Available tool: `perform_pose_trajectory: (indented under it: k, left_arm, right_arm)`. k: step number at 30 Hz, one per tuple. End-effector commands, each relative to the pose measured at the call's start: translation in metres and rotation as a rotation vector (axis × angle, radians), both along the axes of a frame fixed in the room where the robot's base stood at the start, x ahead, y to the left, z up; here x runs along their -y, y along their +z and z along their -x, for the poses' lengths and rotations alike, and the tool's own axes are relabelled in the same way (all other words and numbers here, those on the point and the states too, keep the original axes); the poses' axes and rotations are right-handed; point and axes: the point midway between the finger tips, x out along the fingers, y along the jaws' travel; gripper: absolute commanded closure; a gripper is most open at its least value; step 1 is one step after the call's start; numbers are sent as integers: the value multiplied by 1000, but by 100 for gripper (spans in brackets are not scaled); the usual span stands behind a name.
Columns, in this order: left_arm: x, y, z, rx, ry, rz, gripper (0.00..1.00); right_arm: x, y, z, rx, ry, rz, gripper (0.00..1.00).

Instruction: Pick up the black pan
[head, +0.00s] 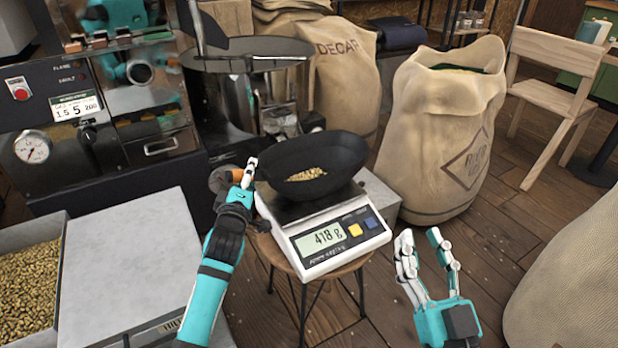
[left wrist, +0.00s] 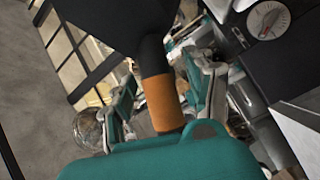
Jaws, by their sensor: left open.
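The black pan (head: 318,162) sits on the pan of a white digital scale (head: 335,240) and holds a small heap of beans (head: 306,174). The scale reads 418 g. The pan's handle has a brown grip (head: 219,180) that points left and is partly hidden by my left gripper (head: 247,180). In the left wrist view, the brown grip (left wrist: 162,106) lies between the parted fingers of my open left gripper (left wrist: 160,75); I cannot tell whether they touch it. My right gripper (head: 425,255) is open and empty, right of the scale.
The scale stands on a round wooden stool (head: 320,272). A roaster with a gauge (head: 32,148) is at the left, beside a bin of beans (head: 30,285) and a grey-topped box (head: 130,260). Burlap sacks (head: 440,130) and a wooden chair (head: 545,95) stand to the right.

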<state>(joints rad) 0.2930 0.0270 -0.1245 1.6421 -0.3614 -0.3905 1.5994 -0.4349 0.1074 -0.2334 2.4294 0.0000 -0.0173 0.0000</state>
Motion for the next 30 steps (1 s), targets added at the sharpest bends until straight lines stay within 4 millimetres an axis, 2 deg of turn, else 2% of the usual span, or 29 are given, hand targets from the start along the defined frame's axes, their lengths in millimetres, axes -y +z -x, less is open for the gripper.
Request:
perform_pose_trajectory:
  k: [4, 17, 30]
  left_arm:
    - [0, 0, 0, 0, 0, 0, 45]
    - [0, 0, 0, 0, 0, 0, 100]
    - [1, 3, 0, 6, -1, 4, 100]
  right_arm:
    - [0, 0, 0, -1, 0, 0, 67]
    - [0, 0, 0, -2, 0, 1, 67]
    - [0, 0, 0, -3, -1, 0, 67]
